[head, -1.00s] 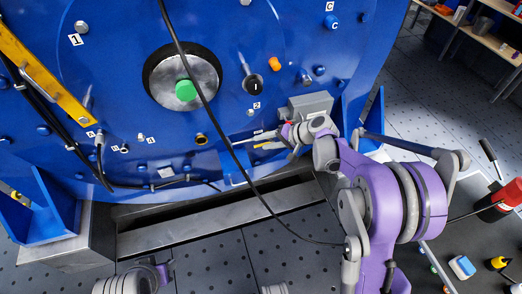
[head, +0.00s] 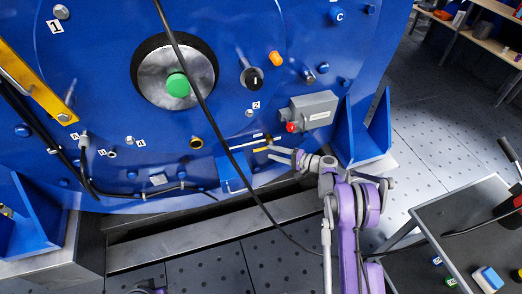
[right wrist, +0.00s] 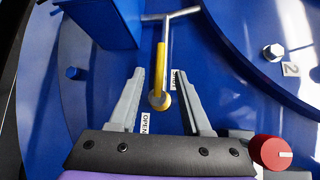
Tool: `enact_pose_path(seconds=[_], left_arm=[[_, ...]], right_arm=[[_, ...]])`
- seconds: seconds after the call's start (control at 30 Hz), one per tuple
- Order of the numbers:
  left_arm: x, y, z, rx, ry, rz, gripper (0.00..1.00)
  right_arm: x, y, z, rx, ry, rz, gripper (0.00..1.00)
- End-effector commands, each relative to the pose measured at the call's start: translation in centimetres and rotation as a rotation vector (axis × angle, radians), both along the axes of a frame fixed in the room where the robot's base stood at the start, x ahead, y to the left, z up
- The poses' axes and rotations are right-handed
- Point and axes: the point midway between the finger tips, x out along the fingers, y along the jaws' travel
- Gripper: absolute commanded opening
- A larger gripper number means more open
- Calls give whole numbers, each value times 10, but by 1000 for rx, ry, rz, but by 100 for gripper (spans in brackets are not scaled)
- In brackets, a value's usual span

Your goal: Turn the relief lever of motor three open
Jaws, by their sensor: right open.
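The relief lever is a yellow handle (right wrist: 160,68) with a brass round end, low on the blue motor face. It also shows as a small yellow bar in the head view (head: 262,150). In the right wrist view, an OPEN label (right wrist: 145,123) lies below it and another label (right wrist: 174,80) to its right, partly covered by a finger. My right gripper (right wrist: 159,76) is open, one finger on each side of the lever, with gaps visible. In the head view, my right gripper (head: 274,153) is at the lever's right.
A grey box (head: 312,111) with a red knob (head: 291,127) sits just above my right gripper; the knob also shows in the right wrist view (right wrist: 272,152). A blue block (right wrist: 104,20) is near the lever. A black cable (head: 218,130) hangs across the motor front.

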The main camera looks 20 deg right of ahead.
Motion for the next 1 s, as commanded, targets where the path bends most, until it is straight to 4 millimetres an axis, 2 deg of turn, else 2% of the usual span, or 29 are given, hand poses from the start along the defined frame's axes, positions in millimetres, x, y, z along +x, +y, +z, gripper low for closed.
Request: enact_pose_path(seconds=[0.1,0.3,0.73,1.0], left_arm=[[1,0,-5,0,2,0,50],[1,0,-9,0,3,0,50],[1,0,-10,0,3,0,50],[1,0,-10,0,3,0,50]], right_arm=[[16,19,-5,0,1,3,48],[35,39,-8,-1,1,1,48],[41,45,-8,-1,1,0,48],[41,45,-8,-1,1,0,0]])
